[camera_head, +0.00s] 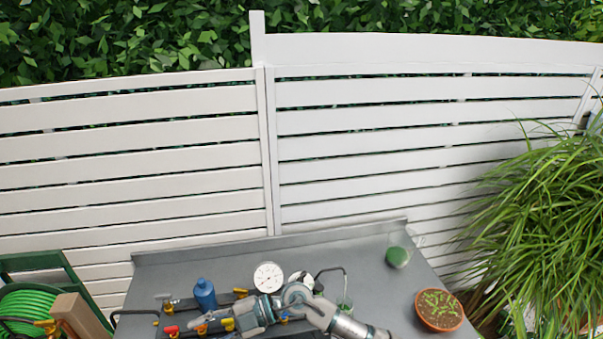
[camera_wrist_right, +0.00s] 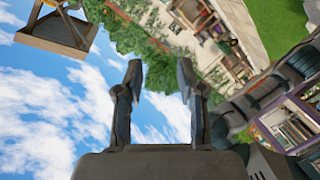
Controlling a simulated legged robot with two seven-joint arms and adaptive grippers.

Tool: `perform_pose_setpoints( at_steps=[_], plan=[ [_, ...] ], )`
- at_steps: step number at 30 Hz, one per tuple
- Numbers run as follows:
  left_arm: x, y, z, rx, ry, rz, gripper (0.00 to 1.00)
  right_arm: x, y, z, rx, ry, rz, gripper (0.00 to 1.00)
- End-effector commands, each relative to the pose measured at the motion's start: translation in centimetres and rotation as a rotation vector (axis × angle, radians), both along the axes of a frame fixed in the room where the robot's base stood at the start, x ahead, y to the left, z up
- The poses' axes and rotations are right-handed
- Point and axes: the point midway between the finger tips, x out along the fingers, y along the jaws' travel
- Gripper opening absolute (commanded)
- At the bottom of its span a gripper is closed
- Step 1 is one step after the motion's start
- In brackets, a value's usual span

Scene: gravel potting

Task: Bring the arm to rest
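My right gripper (camera_wrist_right: 159,72) shows in the right wrist view with its two dark fingers apart and nothing between them. Behind the fingers are sky, foliage and garden structures. In the head view, one of my grey arms reaches in from the bottom edge, right of centre, and bends left over the front of the grey table (camera_head: 350,240). I cannot make out its fingers there. My left gripper is not clearly in view.
A terracotta pot (camera_head: 425,318) with small green plants and a glass with green contents (camera_head: 398,257) stand at the table's right. Gauges (camera_head: 268,277), coloured valves and a blue bottle (camera_head: 205,293) stand near my arm. A white fence (camera_head: 130,155) closes the back.

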Motion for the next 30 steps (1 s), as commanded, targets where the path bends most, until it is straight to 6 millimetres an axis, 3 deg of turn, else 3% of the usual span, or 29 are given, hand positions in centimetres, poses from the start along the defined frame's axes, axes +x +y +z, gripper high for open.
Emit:
perform_pose_setpoints(
  at_steps=[1, 3, 5, 6, 8, 10, 14, 17, 22, 25, 30],
  plan=[
    [-0.1, 0.0, 0.0, 0.0, 0.002, 0.0, 0.39, -0.1, -0.1, 2.2, 0.201, 0.072, -0.07, 0.39],
    [-0.2, 0.0, 0.0, 0.001, 0.003, 0.0, 0.39, 1.7, -1.7, 5.3, 0.458, 0.165, -0.233, 0.39],
    [-0.2, 0.0, 0.0, 0.001, 0.003, 0.0, 0.39, 4.2, -4.5, 6.6, 0.631, 0.246, -0.417, 0.39],
    [-0.2, 0.1, 0.0, 0.001, 0.003, 0.0, 0.39, 6.2, -7.0, 6.6, 0.719, 0.305, -0.557, 0.39],
    [-0.1, 0.1, 0.0, 0.001, 0.003, 0.0, 0.39, 9.0, -11.0, 5.3, 0.804, 0.394, -0.779, 0.39],
    [-0.1, 0.1, 0.0, 0.001, 0.003, 0.0, 0.39, 11.4, -15.6, 2.3, 0.835, 0.487, -1.019, 0.39],
    [-0.1, 0.1, 0.0, 0.001, 0.003, 0.0, 0.39, 13.0, -23.1, -5.4, 0.753, 0.649, -1.41, 0.39],
    [-0.1, 0.1, 0.0, 0.001, 0.003, 0.0, 0.39, 11.7, -28.1, -12.2, 0.599, 0.769, -1.66, 0.39],
    [-0.1, 0.1, 0.0, 0.001, 0.002, -0.001, 0.39, 5.3, -34.6, -22.8, 0.219, 0.96, -1.957, 0.39],
    [-0.1, 0.0, 0.0, 0.001, 0.002, -0.001, 0.39, 0.7, -37.0, -27.0, -0.005, 1.046, -2.039, 0.39],
    [-0.1, 0.0, 0.0, 0.0, 0.001, -0.001, 0.39, -6.1, -39.4, -31.1, -0.31, 1.148, -2.083, 0.39]
  ],
)
